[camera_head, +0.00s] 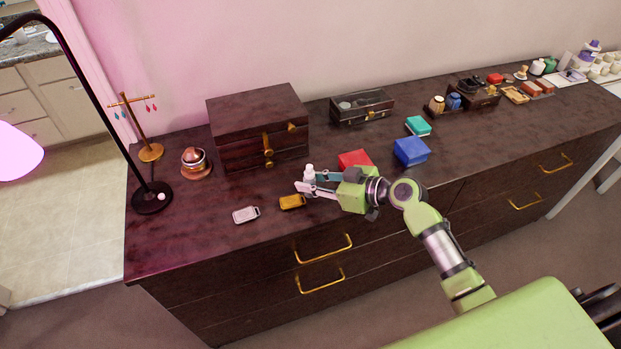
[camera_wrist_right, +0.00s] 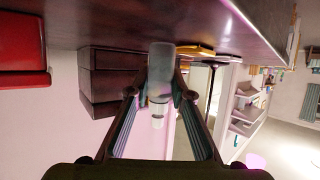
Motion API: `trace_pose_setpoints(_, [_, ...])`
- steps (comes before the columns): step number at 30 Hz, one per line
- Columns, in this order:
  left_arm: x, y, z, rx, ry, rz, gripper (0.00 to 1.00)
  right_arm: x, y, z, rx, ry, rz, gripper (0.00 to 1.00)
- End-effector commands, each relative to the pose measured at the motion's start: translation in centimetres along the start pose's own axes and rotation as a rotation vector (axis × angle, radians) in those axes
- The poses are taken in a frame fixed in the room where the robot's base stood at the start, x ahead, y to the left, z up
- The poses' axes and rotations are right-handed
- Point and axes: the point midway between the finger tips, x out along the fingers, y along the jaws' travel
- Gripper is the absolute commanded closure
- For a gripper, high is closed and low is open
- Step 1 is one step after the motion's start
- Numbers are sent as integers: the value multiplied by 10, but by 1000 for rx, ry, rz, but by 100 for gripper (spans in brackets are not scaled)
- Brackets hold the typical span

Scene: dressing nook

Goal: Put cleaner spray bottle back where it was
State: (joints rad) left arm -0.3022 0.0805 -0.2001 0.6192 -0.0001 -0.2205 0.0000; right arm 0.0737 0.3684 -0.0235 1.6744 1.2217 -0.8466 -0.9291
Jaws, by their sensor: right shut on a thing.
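The cleaner spray bottle (camera_head: 309,172) is small and white, and its top shows above my right gripper (camera_head: 312,184) in the head view. The right gripper is shut on it near the front of the dark dresser top (camera_head: 205,225). In the right wrist view, which is upside down, the pale bottle (camera_wrist_right: 159,62) sits between the two fingers (camera_wrist_right: 160,94), its base close to the dresser surface. I cannot tell whether the base touches. The bottle looks upright. The fingers hide part of it in the head view. My left gripper is not in view.
A lamp base (camera_head: 151,198) stands at the left end.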

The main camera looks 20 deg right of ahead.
Motion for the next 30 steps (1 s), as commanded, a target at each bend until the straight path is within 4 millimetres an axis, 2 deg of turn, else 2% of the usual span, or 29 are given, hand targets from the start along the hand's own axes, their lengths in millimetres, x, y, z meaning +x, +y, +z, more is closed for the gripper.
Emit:
trace_pose_setpoints(6, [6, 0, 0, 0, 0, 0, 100, 2, 0, 5, -1, 0, 1, 100])
trace_pose_setpoints(7, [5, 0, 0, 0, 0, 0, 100, 1, 0, 4, -1, 0, 1, 74])
trace_pose_setpoints(8, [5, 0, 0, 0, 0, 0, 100, 1, 0, 3, -1, 0, 1, 66])
trace_pose_setpoints(9, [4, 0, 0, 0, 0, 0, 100, 1, 0, 3, -1, 0, 0, 62])
trace_pose_setpoints(18, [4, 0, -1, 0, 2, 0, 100, 1, 0, 3, 0, 0, 0, 62])
trace_pose_setpoints(22, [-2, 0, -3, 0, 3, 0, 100, -1, 0, -3, 1, 0, 0, 62])
trace_pose_setpoints(26, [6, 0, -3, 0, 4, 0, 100, -21, 1, 3, -1, -3, 2, 62])
trace_pose_setpoints(30, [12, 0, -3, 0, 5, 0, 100, -53, 1, 4, -3, -4, 2, 62])
